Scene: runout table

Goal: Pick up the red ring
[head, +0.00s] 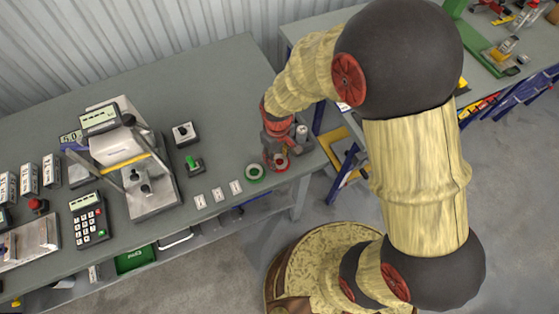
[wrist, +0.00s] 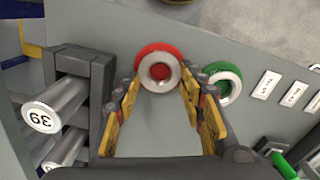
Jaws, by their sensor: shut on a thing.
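The red ring (head: 282,167) is at the right end of the grey table, near its front edge, partly hidden by my gripper in the head view. In the wrist view the red ring (wrist: 140,58) has a red outer band, a pale inner band and a red centre. My gripper (wrist: 158,82) has its yellow-padded fingers on either side of the ring and is shut on it. In the head view my gripper (head: 277,158) reaches down over the ring. I cannot tell whether the ring touches the table.
A green ring (wrist: 233,70) lies close beside the red one, also in the head view (head: 254,179). A dark holder (wrist: 85,62) with silver cylinders stands on the other side. White labels (head: 218,194) lie along the front edge. A scale-like device (head: 150,200) stands further left.

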